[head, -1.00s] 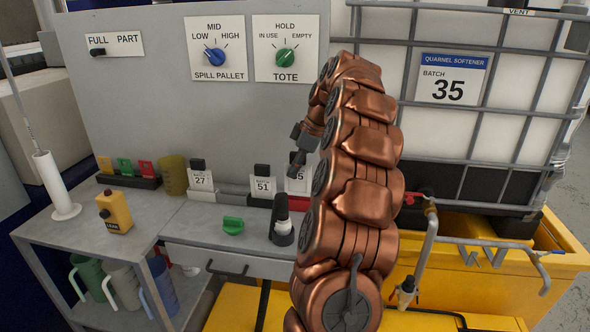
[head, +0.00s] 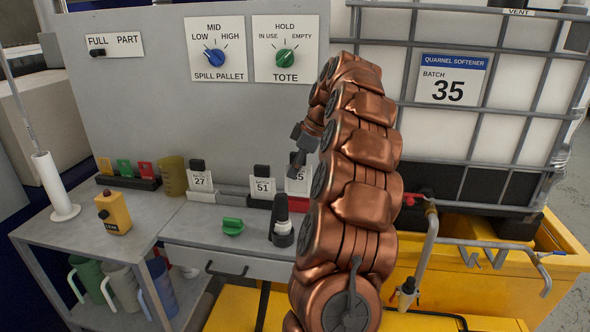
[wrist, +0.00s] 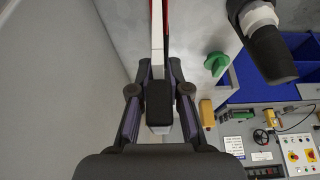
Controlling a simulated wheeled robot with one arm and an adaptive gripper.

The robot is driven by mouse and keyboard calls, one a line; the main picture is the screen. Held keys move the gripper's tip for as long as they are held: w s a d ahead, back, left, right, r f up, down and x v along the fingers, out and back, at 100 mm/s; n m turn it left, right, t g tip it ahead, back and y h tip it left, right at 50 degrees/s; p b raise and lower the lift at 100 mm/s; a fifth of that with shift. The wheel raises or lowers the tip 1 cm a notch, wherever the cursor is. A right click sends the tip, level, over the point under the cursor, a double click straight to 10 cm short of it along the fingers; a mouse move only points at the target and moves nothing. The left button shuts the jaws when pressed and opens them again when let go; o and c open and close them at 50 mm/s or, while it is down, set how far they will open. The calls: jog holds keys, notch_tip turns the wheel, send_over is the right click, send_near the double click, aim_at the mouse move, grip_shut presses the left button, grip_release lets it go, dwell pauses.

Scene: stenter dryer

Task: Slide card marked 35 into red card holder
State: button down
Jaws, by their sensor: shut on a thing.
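The white card marked 35 (head: 298,178) is upright at the right end of the card row in the head view, its right part hidden by my arm. My gripper (wrist: 159,95) is shut on the card's black tab; in the head view it is above the card, mostly behind my arm. The wrist view shows the card edge-on (wrist: 157,40) with a red strip (wrist: 166,14) beside it, apparently the red holder.
Cards marked 27 (head: 200,182) and 51 (head: 263,186) stand left of it. A green knob (head: 232,227) and a black-and-white item (head: 280,222) are in front on the bench. A grey panel (head: 140,90) rises behind. The caged tote (head: 480,120) is at right.

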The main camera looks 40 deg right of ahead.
aim_at(306, 165)
jog(key=shift+f+b, duration=1.65)
jog(key=shift+f, duration=0.7)
jog(key=c, duration=1.1)
grip_release()
jog(key=shift+o, duration=0.2)
jog(key=shift+v, duration=3.3)
jog(key=shift+s+r, duration=0.15)
jog(key=shift+r, duration=0.25)
jog(key=shift+r, duration=0.1)
